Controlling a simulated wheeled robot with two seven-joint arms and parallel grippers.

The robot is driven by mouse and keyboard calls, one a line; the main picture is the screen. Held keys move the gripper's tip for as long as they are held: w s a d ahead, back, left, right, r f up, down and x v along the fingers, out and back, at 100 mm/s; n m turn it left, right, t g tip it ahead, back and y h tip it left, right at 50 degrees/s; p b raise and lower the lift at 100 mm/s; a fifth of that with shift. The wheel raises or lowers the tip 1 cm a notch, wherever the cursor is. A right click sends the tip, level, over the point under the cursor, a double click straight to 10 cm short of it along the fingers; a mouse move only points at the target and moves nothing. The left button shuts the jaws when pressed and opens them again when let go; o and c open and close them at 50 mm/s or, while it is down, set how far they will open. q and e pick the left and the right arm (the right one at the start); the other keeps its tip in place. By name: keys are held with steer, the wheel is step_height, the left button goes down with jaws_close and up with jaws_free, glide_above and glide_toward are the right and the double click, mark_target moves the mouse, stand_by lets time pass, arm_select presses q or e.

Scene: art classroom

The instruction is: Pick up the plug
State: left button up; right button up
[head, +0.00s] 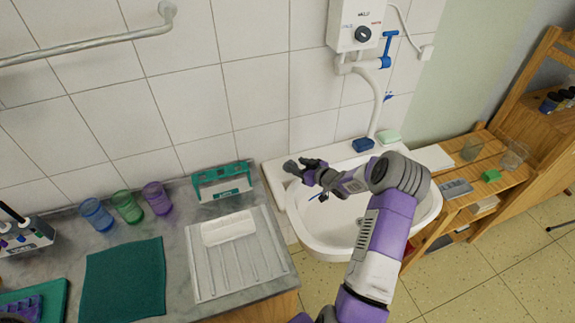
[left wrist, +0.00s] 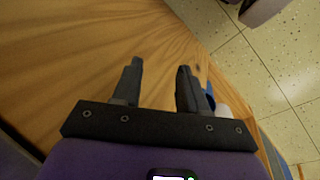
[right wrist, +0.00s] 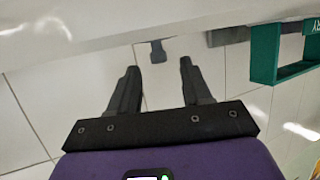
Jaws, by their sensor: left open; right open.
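A small dark grey piece (head: 291,167), which looks like the plug, is at the left rim of the white sink (head: 427,208). In the right wrist view the plug (right wrist: 157,50) shows just beyond and between my fingertips, apart from them. My right gripper (head: 307,171) reaches left over the sink, open and empty; its fingers also show in the right wrist view (right wrist: 158,73). My left gripper (left wrist: 160,70) is open and empty over a wooden surface in the left wrist view, and is out of the head view.
A green rack (head: 222,182) and a white drainer (head: 238,265) are on the counter left of the sink. Several coloured cups (head: 127,206) stand further left. A blue sponge (head: 363,145) and pale green soap (head: 388,136) lie on the back ledge. A wooden shelf (head: 480,150) stands right.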

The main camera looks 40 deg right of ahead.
mark_target(291, 161)
steer(key=b+x, duration=0.1)
steer(key=x, duration=0.4)
steer(key=shift+d, duration=0.1)
steer(key=shift+r, duration=0.1)
jaws_close()
